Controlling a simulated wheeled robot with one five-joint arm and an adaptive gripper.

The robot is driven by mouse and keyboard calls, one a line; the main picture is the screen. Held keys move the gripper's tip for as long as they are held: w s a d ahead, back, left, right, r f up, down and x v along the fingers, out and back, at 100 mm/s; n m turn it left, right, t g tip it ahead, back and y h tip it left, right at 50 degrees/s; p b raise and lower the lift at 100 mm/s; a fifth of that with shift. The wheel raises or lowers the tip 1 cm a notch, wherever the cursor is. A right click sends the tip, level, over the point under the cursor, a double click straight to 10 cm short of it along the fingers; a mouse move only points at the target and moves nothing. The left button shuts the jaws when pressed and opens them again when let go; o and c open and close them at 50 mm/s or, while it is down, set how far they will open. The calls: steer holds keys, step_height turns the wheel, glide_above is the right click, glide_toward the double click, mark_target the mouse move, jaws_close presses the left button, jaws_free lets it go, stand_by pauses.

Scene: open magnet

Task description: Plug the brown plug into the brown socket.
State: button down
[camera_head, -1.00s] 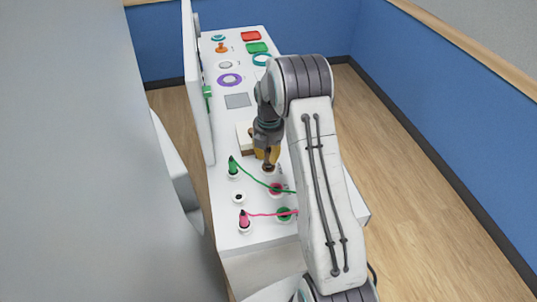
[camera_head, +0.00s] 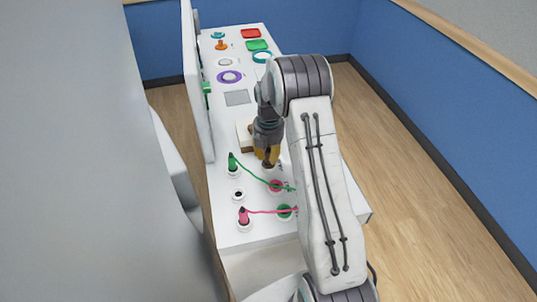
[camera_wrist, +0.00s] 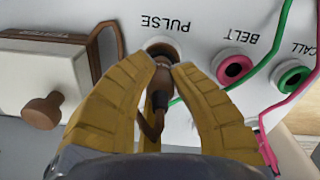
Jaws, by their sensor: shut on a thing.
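In the wrist view the yellow fingers of my gripper (camera_wrist: 166,82) are closed around the brown plug (camera_wrist: 160,88). The plug's tip end overlaps the pale-rimmed socket (camera_wrist: 163,46) beside the word PULSE. I cannot tell whether the tip is inside the socket or just over it. The brown cord (camera_wrist: 150,127) hangs from the plug's near end. In the head view my gripper (camera_head: 267,156) is low over the white table, and the plug is mostly hidden by the fingers.
A pink socket (camera_wrist: 234,69) and a green socket (camera_wrist: 293,77) sit to the right. A green plug (camera_head: 233,163) and a pink plug (camera_head: 244,217) stand left with cords stretching right. A box with a brown knob (camera_wrist: 42,111) is close left of the fingers.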

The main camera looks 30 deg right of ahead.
steer(key=c, duration=1.2)
jaws_free()
steer(key=shift+o, duration=0.2)
